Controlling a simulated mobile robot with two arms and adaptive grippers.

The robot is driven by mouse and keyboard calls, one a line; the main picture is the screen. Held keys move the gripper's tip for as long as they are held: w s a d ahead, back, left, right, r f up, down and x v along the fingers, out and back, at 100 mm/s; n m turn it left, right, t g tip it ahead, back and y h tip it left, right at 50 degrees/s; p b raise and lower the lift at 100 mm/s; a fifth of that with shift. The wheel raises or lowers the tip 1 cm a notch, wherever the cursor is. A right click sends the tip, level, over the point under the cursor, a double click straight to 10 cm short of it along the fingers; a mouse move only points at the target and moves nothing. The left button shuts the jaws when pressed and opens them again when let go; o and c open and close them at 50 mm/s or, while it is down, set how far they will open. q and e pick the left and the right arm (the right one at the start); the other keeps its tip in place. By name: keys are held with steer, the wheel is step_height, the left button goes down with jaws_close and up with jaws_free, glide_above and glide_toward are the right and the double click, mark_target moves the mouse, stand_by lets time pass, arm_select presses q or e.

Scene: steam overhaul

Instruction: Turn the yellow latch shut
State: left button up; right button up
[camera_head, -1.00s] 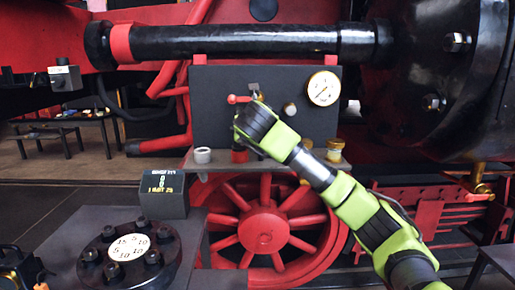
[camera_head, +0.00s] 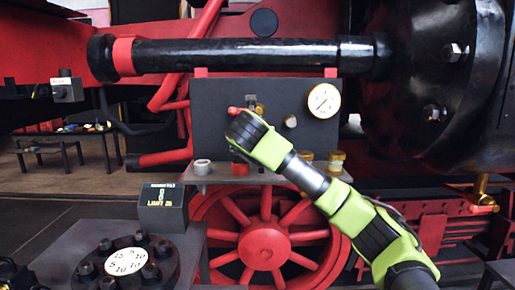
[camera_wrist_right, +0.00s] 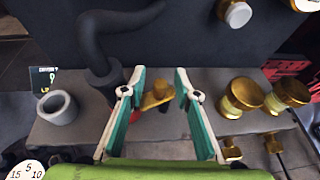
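A yellow-brass latch-like piece (camera_wrist_right: 157,94) shows in the right wrist view, above the grey shelf, between the fingers of my right gripper (camera_wrist_right: 159,78). The fingers stand apart, one on each side of it, with visible gaps; I cannot tell whether either touches it. Some red shows beside its base. In the head view my right gripper (camera_head: 243,134) is in front of the dark panel (camera_head: 215,105), and its wrist hides the fingertips and the latch. My left gripper is not in view.
A dark curved pipe (camera_wrist_right: 95,50) rises close left of the fingers. A grey cup (camera_wrist_right: 58,107) and brass knobs (camera_wrist_right: 240,95) stand on the shelf. A gauge (camera_head: 324,100) is on the panel. A bolted round flange (camera_head: 125,262) is at lower left.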

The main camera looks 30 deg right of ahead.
steer(key=v, duration=1.2)
steer(key=shift+w+a, duration=0.1)
steer(key=shift+a, duration=0.05)
steer(key=shift+c, duration=0.2)
